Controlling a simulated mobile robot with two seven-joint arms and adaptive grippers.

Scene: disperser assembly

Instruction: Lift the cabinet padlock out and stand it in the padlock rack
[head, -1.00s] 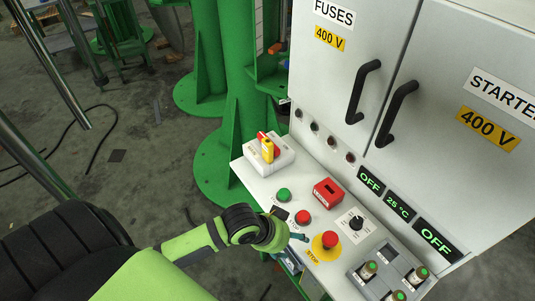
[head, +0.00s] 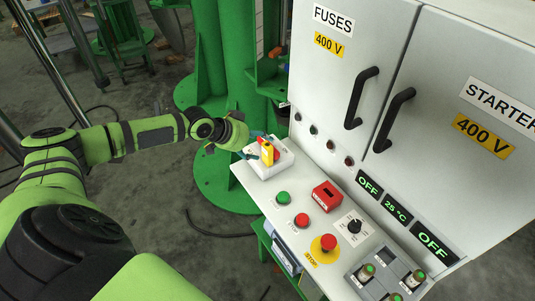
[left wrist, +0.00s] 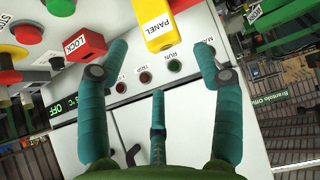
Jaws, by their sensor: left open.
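The padlock (head: 266,152) is a yellow block on the red switch of a white box at the console's left end. In the left wrist view the yellow padlock (left wrist: 159,24), with a white label reading PANEL, is at the top centre, just beyond the fingertips. My left gripper (head: 257,146) is open and close beside it. In the left wrist view my teal fingers (left wrist: 160,48) are spread wide with nothing between them. A red box (head: 327,195) stands on the console; it reads LOCK in the left wrist view (left wrist: 84,43). I cannot tell whether it is the rack.
A holder with green-topped cylinders (head: 367,271) is at lower right. Cabinet doors with black handles (head: 394,119) rise behind. A green column (head: 237,90) stands beyond.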

